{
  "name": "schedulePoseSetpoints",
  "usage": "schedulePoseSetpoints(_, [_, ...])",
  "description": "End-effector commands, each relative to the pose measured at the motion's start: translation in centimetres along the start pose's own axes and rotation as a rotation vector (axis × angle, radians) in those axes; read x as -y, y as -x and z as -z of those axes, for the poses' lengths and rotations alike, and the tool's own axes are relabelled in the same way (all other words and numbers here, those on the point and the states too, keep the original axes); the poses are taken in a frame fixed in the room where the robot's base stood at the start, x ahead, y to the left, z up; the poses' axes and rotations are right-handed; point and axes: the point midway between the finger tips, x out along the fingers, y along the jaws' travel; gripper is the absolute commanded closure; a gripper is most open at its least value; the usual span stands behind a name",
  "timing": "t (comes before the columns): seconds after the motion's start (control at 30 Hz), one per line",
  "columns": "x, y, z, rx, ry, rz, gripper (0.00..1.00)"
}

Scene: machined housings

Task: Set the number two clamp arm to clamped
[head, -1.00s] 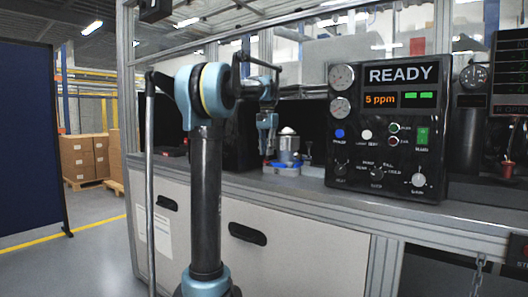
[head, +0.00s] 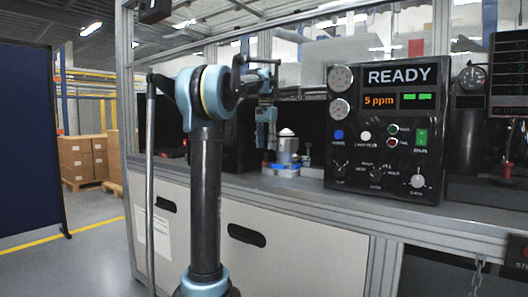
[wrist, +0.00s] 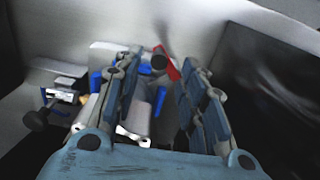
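My gripper (wrist: 161,66) is open in the wrist view, its two fingers apart. A red clamp arm (wrist: 172,68) with a dark round knob (wrist: 159,60) shows between and just beyond the fingertips; contact cannot be told. Another dark-knobbed clamp (wrist: 58,100) lies to the left, outside the fingers. No clamp number is readable. In the head view, my gripper (head: 266,138) points down just left of a silver housing (head: 287,147) with a pale domed top, on a blue and white fixture (head: 285,170). The clamp arms are too small to tell apart there.
A black control panel (head: 384,130) reading READY and 5 ppm stands right of the fixture on the grey bench (head: 315,199). In the wrist view, a dark surface (wrist: 267,90) lies right of the fingers. Blue parts (wrist: 97,81) sit left of them.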

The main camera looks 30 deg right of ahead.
Motion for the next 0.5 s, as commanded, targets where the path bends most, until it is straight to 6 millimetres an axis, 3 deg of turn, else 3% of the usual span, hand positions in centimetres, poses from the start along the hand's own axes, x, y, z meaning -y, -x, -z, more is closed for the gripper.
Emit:
schedulePoseSetpoints(0.3, [0.1,5.6,0.1,0.000,0.000,0.000,0.62])
schedulePoseSetpoints(0.5, [0.1,7.8,0.1,0.000,0.000,0.000,0.62])
